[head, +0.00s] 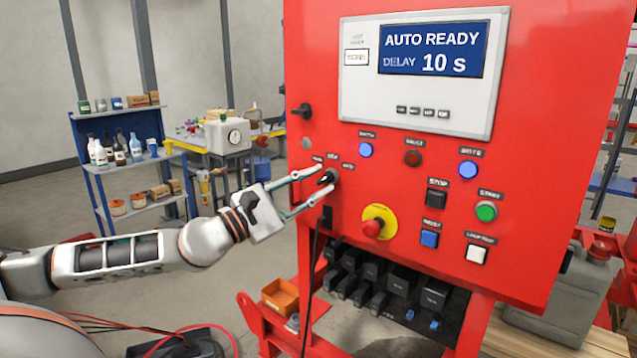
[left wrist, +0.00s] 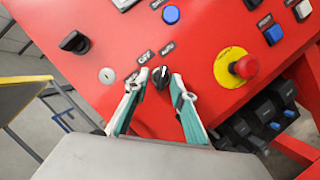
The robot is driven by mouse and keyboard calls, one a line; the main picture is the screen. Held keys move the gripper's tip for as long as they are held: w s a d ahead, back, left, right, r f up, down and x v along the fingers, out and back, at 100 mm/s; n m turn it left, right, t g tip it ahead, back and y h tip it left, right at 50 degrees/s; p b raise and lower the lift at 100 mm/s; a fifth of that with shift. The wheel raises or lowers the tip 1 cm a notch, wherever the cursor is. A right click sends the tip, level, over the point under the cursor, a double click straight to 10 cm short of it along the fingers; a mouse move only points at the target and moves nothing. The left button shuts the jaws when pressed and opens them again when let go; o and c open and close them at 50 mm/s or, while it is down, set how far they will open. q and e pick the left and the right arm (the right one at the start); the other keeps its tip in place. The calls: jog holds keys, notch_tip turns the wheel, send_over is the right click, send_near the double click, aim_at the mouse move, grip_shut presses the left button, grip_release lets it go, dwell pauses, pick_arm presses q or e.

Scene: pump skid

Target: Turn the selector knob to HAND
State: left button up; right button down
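The black selector knob (head: 327,177) is on the left side of the red panel, with small labels above it. In the left wrist view the knob (left wrist: 161,77) shows between my fingertips, its white pointer line near the OFF and AUTO labels. My left gripper (head: 326,178) is open, with one finger on each side of the knob. In the left wrist view the fingers of my left gripper (left wrist: 155,84) stand apart, with gaps to the knob. The display (head: 433,50) reads AUTO READY, DELAY 10 s. My right gripper is not in view.
A red emergency stop on a yellow collar (head: 378,222) sits below right of the knob. A black handle (head: 302,111) juts from the panel's left edge. Blue, red, green, black and white buttons fill the panel's right. A blue shelf (head: 110,135) stands behind at left.

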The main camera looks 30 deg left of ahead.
pick_arm(q)
jog(key=shift+w+d+r, duration=0.15)
jog(key=shift+w+d, duration=0.05)
jog(key=shift+d, duration=0.1)
grip_shut()
